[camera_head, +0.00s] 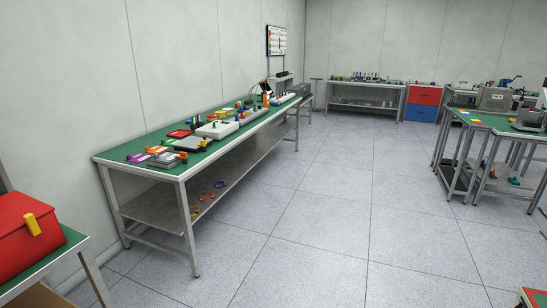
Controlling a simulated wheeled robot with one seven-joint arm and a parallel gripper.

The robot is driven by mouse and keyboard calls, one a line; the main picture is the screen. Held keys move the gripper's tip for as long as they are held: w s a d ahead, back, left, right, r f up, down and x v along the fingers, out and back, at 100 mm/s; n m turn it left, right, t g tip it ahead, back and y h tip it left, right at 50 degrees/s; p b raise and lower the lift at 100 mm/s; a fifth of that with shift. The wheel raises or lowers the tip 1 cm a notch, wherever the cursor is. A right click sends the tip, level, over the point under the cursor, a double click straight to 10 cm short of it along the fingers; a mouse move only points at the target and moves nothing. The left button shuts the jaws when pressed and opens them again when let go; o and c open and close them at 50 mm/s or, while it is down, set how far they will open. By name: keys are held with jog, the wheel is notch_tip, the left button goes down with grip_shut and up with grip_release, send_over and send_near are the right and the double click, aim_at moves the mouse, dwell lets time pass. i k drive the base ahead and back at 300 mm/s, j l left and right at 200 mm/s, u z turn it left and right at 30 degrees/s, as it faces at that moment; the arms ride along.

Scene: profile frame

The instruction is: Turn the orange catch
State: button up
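I cannot single out an orange catch for certain. A long green-topped bench (121,157) runs along the left wall and carries several small fixtures with coloured parts. An orange-red piece (163,159) shows among those at its near end, too small to tell its shape. A red box (18,243) at the lower left has a yellow-orange catch (33,222) on its front, standing roughly upright. My gripper is not in view.
The near table (47,262) under the red box stands at the lower left. Open tiled floor (315,225) lies right of the long bench. More benches and a red and blue cabinet (422,103) stand farther back. A table corner (535,297) shows at the lower right.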

aim_at(183, 155)
jog(key=i+l+z, duration=0.1)
jog(key=i+z, duration=0.3)
jog(key=i, duration=1.25)
jog(key=i+u, duration=0.5)
jog(key=i+l+u, duration=0.15)
jog(key=i+u, duration=0.3)
jog(key=i, duration=0.2)
jog(key=i+l+u, duration=0.35)
jog(key=i+u, duration=0.15)
jog(key=i+l+u, duration=0.8)
jog(key=l, duration=0.05)
